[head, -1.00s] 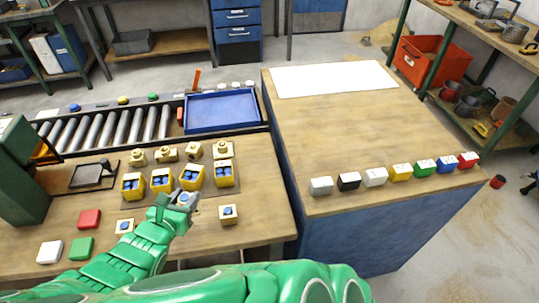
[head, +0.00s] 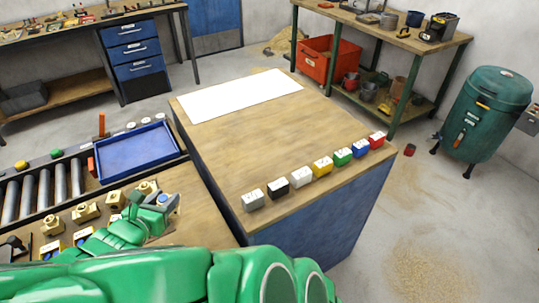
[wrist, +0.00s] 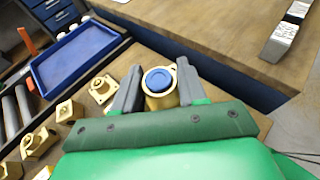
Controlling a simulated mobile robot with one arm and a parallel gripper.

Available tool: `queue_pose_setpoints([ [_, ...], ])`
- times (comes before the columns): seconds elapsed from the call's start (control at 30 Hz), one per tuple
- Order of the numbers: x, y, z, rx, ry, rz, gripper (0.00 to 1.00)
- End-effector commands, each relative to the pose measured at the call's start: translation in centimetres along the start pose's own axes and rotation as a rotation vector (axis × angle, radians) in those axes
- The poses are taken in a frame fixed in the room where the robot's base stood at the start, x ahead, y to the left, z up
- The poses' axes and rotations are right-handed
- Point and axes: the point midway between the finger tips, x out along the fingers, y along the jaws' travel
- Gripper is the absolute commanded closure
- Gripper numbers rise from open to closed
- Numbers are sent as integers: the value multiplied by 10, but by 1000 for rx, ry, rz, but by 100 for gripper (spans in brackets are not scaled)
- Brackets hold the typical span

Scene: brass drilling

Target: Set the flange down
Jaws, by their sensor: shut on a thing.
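My gripper (wrist: 158,88) is shut on the flange (wrist: 160,98), a brass-coloured piece with a round blue centre, held between two grey fingers in the wrist view. In the head view my gripper (head: 165,203) shows over the right end of the wooden workbench (head: 200,225), close to its edge. The flange's blue centre (head: 163,199) is just visible there. The flange's underside and its height above the bench are hidden.
Several brass parts (head: 87,212) stand on the bench left of my gripper. A blue tray (head: 135,153) lies behind. Right, across a narrow gap, a wood-topped blue table (head: 255,150) has a white sheet (head: 240,95) and a row of coloured blocks (head: 322,165); its middle is clear.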

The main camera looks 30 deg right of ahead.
Motion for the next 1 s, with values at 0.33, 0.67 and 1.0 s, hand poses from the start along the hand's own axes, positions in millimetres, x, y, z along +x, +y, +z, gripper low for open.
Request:
queue_pose_setpoints([
  [0.33, 51, -48, 37, 58, -3, -159, 100],
  [0.67, 91, -102, 67, 112, -3, -309, 100],
  [1.0, 122, -164, 94, 165, -3, -464, 100],
])
